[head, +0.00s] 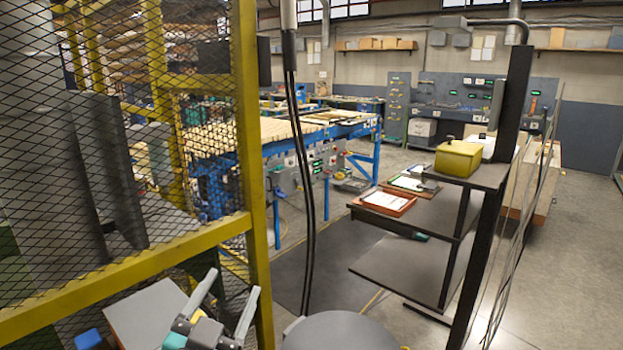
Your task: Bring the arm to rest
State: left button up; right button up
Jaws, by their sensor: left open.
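My left gripper (233,283) is at the bottom of the head view, left of centre. Its two grey fingers point up and stand apart, with nothing visible between them. It is in front of the lower part of the yellow mesh guard (258,180), close to its upright post in the picture; I cannot tell whether they touch. The rest of the left arm is mostly out of frame. My right gripper does not show.
A round grey top (340,332) lies right of the gripper. A dark shelf stand (400,270) carries a red-framed tray (387,202) and a yellow box (458,158). A blue-framed conveyor (330,130) stands behind. Open floor (560,270) lies at right.

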pick_arm(q)
jog(key=s+a+f+n+g+y, duration=0.25)
jog(key=s+f+g, duration=0.25)
jog(key=f, duration=0.5)
jog(key=s+a+f+n+g, duration=0.1)
jog(key=s+f+g, duration=0.5)
jog(key=s, duration=0.4)
jog(key=s+f+g, duration=0.4)
jog(key=s+f, duration=0.4)
jog(key=s, duration=0.1)
notch_tip(320, 180, down, 28)
jog(key=s+g+b, duration=0.1)
jog(key=s+b, duration=0.1)
jog(key=b, duration=0.3)
jog(key=s+a+f+g+b, duration=0.1)
jog(key=s+a+f+b, duration=0.2)
jog(key=s+f, duration=1.2)
notch_tip(320, 180, down, 2)
jog(key=shift+b, duration=0.65)
